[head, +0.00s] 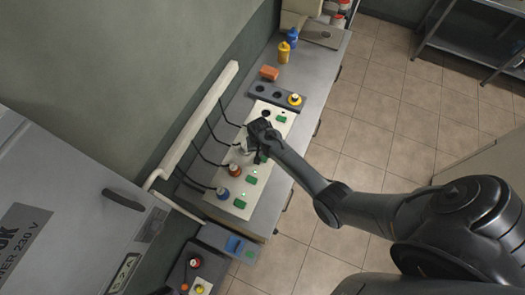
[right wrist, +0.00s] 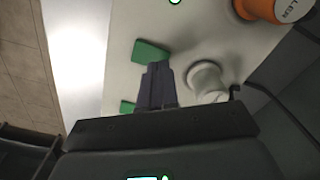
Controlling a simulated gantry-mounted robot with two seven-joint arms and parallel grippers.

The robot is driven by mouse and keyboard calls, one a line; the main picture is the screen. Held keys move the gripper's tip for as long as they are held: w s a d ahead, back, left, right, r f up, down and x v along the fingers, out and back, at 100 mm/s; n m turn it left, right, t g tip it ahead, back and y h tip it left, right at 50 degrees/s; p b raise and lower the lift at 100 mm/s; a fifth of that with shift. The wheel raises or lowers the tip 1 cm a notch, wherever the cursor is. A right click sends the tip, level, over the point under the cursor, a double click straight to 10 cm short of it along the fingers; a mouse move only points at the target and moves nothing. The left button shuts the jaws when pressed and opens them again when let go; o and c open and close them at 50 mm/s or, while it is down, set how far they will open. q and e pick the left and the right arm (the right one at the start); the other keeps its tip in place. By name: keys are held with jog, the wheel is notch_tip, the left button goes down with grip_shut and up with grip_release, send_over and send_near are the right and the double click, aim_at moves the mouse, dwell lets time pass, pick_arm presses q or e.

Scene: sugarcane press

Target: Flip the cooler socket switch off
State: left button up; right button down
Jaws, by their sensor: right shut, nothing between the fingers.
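A pale socket panel (head: 222,207) lies on the grey bench, with several green rocker switches. One green switch (right wrist: 150,51) is just ahead of my right fingertips in the right wrist view; another (right wrist: 127,107) is partly hidden behind the gripper. A white plug (right wrist: 206,78) stands beside the fingers, and an orange plug (right wrist: 270,8) is farther off. I cannot tell which switch belongs to the cooler. My right gripper (right wrist: 158,68) is shut and empty, close over the panel; it also shows in the head view (head: 259,132). My left gripper is not in view.
Black cords run from the plugs to a white wall trunking (head: 196,120).

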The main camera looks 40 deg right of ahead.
jog(key=shift+f, duration=0.2)
jog(key=shift+f+b, duration=0.45)
dwell(0.4)
jog(key=shift+f, duration=0.3)
jog(key=shift+r, duration=0.15)
jog(key=shift+r+p, duration=0.45)
notch_tip(320, 180, up, 6)
jog(key=p, duration=0.6)
jog(key=shift+f, duration=0.1)
